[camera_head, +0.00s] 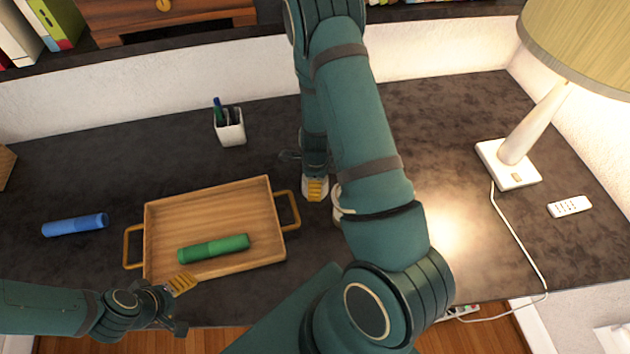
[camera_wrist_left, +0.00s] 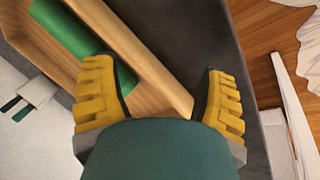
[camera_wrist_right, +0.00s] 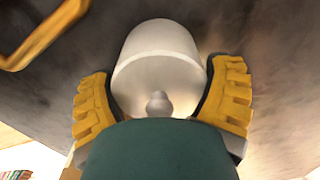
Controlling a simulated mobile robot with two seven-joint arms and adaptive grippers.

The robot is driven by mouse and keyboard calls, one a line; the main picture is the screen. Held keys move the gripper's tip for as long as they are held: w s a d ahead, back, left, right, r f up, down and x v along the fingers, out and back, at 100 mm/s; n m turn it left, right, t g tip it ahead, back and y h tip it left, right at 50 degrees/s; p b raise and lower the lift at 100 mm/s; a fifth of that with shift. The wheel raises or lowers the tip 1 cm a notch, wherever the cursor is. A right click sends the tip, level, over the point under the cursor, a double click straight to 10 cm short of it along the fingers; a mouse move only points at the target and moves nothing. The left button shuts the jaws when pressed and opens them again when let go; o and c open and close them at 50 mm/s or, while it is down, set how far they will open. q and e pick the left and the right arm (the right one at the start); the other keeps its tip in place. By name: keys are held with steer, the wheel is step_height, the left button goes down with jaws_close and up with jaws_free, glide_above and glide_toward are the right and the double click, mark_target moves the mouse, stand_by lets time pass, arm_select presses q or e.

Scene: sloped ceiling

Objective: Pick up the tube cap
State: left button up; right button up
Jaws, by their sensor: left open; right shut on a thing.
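A green tube (camera_head: 213,248) with a seam partway along it lies in the wooden tray (camera_head: 160,212). A blue tube (camera_head: 75,225), also in two sections, lies on the table left of the tray. I cannot tell for sure which part is the tube cap. My left gripper (camera_wrist_left: 160,88) is open and empty at the tray's front edge, close to the green tube. My right gripper (camera_wrist_right: 160,92) is shut on a smooth whitish rounded object (camera_wrist_right: 158,50) with a small knob, right of the tray. In the head view my right arm hides most of that object.
A white pen cup (camera_head: 230,128) stands behind the tray. A lamp base (camera_head: 508,165) with a cord and a white remote (camera_head: 569,207) are at the right. The tray's handles stick out on both sides. The dark table (camera_head: 430,110) is clear behind my right arm.

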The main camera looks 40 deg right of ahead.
arm_select(q)
step_height(320, 180, up, 2)
steer(key=shift+r+p, duration=0.1)
steer(key=shift+p, duration=0.8)
arm_select(e)
step_height(320, 180, up, 10)
